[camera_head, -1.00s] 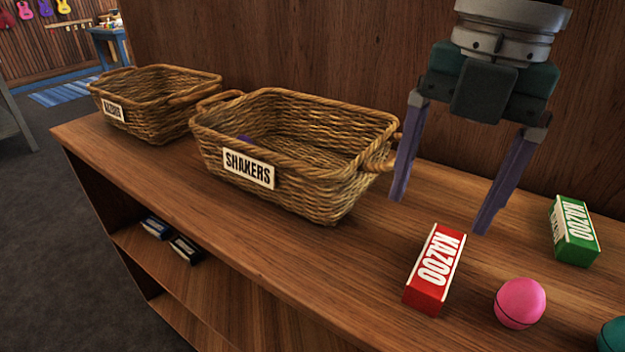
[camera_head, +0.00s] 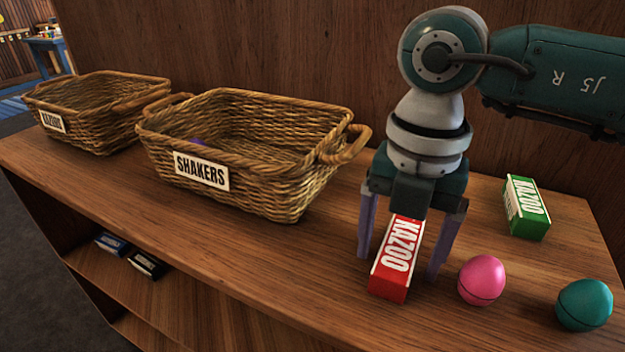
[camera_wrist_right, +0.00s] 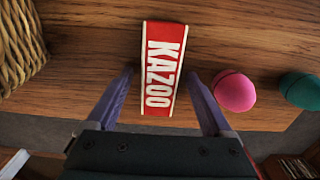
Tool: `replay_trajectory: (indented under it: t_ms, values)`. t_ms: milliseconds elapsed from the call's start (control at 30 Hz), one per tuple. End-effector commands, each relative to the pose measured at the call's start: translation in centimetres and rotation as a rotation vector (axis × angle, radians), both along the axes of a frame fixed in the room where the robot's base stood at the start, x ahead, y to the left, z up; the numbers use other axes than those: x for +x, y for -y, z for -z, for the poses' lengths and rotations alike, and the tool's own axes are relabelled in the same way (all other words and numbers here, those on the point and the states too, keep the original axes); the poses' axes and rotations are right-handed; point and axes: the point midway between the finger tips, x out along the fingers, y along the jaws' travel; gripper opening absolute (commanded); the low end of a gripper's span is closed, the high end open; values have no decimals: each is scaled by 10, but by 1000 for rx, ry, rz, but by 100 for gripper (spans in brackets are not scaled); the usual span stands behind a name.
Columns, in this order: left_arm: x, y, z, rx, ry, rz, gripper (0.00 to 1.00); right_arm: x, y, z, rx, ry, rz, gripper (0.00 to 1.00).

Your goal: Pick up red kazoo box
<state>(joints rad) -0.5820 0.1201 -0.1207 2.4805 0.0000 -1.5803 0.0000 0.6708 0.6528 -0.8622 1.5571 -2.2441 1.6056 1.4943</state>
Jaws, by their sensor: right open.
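The red kazoo box (camera_head: 394,262), with white KAZOO lettering, lies on the wooden shelf top. My right gripper (camera_head: 402,268) points down over it, with one finger on each side of the box. The gripper is open, and its palm hides the far end of the box in the head view. In the right wrist view the box (camera_wrist_right: 161,68) lies between and ahead of the two fingertips (camera_wrist_right: 160,74), with a gap on each side. My left gripper is not in view.
A pink shaker (camera_head: 482,280) stands close to the right finger, with a teal shaker (camera_head: 584,305) beyond it. A green kazoo box (camera_head: 526,208) lies behind. The SHAKERS basket (camera_head: 270,190) and KAZOOS basket (camera_head: 95,135) stand to the left.

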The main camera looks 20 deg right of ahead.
Motion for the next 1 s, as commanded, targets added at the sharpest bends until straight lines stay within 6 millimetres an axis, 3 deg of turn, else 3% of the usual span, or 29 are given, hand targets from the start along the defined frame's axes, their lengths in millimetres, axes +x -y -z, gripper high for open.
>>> replay_trajectory:
  t_ms: [67,167,833,1000]
  values:
    - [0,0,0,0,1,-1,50,0,0,0,0,0,0,85]
    - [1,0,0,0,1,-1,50,0,0,0,0,0,0,75]
    - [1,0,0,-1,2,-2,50,0,0,-1,0,0,0,0]
    - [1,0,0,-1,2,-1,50,0,0,-1,0,0,0,0]
